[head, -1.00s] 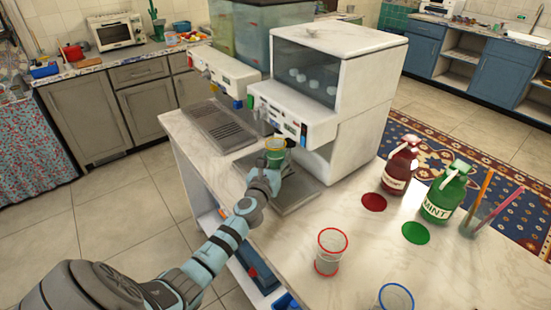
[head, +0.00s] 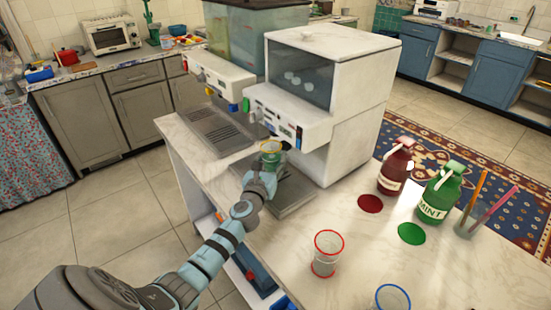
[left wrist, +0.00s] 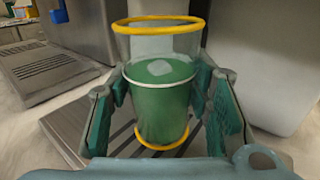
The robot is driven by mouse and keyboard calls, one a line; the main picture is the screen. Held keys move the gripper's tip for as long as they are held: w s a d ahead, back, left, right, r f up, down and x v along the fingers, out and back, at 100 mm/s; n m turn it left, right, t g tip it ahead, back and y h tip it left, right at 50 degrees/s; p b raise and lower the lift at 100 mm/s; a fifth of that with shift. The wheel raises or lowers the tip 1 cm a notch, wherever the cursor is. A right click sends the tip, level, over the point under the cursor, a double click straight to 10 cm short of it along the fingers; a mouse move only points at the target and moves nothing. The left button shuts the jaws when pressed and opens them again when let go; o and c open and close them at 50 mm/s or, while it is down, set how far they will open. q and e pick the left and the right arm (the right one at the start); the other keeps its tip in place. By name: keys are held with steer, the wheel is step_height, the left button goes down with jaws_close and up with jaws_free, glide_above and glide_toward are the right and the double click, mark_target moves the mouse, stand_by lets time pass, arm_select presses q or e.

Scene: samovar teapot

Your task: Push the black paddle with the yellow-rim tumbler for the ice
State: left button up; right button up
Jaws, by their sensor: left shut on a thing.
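The yellow-rim tumbler (head: 271,147) stands upright under the front of the white ice machine (head: 337,110). In the left wrist view the tumbler (left wrist: 160,105) holds green liquid with a pale ice piece (left wrist: 159,68) at its surface. My left gripper (head: 268,164) is shut on the tumbler, its fingers on both sides of the glass. The tumbler is over the metal drip tray (head: 292,197); I cannot tell whether it touches it. I cannot make out the black paddle clearly behind the tumbler. My right gripper is not in view.
A red-rim tumbler (head: 327,255) and a blue-rim tumbler (head: 392,298) stand at the counter's front. A red bottle (head: 394,170), a green mint bottle (head: 437,197) and a straw holder (head: 466,226) stand right. Another dispenser (head: 218,75) is at the left.

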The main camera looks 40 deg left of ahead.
arm_select(q)
steer(key=shift+s+a+f, duration=0.1)
steer(key=shift+s+a, duration=0.25)
steer(key=shift+s, duration=0.45)
steer(key=shift+s+a+p, duration=0.2)
steer(key=shift+s+p, duration=0.1)
steer(key=shift+s, duration=0.55)
steer(key=shift+s+a, duration=0.1)
steer(key=shift+s, duration=0.25)
steer(key=s+a, duration=0.1)
steer(key=s, duration=0.5)
steer(key=s+a, duration=0.1)
steer(key=s, duration=0.2)
steer(key=shift+a+b, duration=0.3)
steer(key=shift+b, duration=0.05)
steer(key=shift+w, duration=0.1)
